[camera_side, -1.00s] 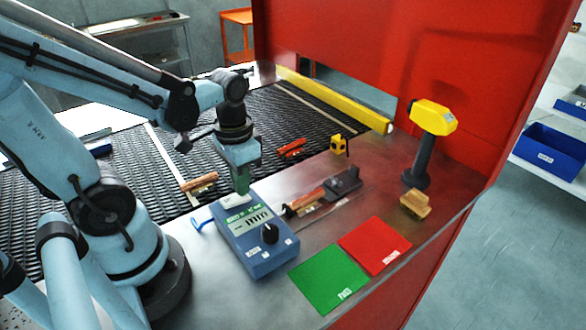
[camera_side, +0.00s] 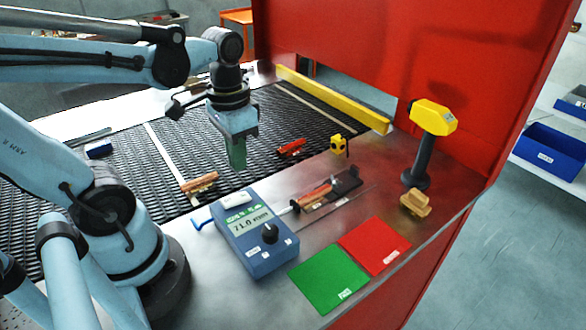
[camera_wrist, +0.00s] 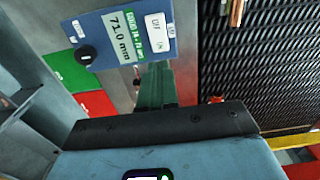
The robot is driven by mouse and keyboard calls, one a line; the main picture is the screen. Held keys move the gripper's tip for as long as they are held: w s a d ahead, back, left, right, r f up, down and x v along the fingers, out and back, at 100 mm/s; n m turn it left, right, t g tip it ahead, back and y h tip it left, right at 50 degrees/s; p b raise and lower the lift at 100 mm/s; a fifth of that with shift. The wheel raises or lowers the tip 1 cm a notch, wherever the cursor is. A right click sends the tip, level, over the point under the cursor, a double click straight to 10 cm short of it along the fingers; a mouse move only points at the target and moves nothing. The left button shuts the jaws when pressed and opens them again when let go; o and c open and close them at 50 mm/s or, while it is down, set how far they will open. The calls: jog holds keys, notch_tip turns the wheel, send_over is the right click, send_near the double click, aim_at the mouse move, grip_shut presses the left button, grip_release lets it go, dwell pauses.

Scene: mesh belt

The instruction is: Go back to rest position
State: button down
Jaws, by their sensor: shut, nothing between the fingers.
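My gripper (camera_side: 237,160) is shut and empty, with its green fingers pointing down in the air above the mesh belt. In the side view it hangs behind the blue meter box (camera_side: 252,240), clear of it. In the wrist view my gripper (camera_wrist: 155,85) shows its green fingers near the picture's middle, beside the meter box (camera_wrist: 110,48). The meter's display reads 71.0 mm. A white piece (camera_side: 236,199) lies at the meter's far edge.
The mesh belt (camera_side: 140,190) carries wood-handled and red tools. On the metal table are a dark holder (camera_side: 345,182), a yellow-topped post (camera_side: 432,117), a wooden block (camera_side: 415,203), and green (camera_side: 328,278) and red (camera_side: 374,246) mats. A red wall (camera_side: 400,70) stands behind.

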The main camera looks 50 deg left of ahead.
jog(key=shift+w, duration=0.1)
jog(key=w+d+r+t, duration=0.1)
jog(key=w+d+t, duration=0.3)
jog(key=w+t, duration=0.2)
jog(key=shift+r+t, duration=0.2)
jog(key=shift+t, duration=0.4)
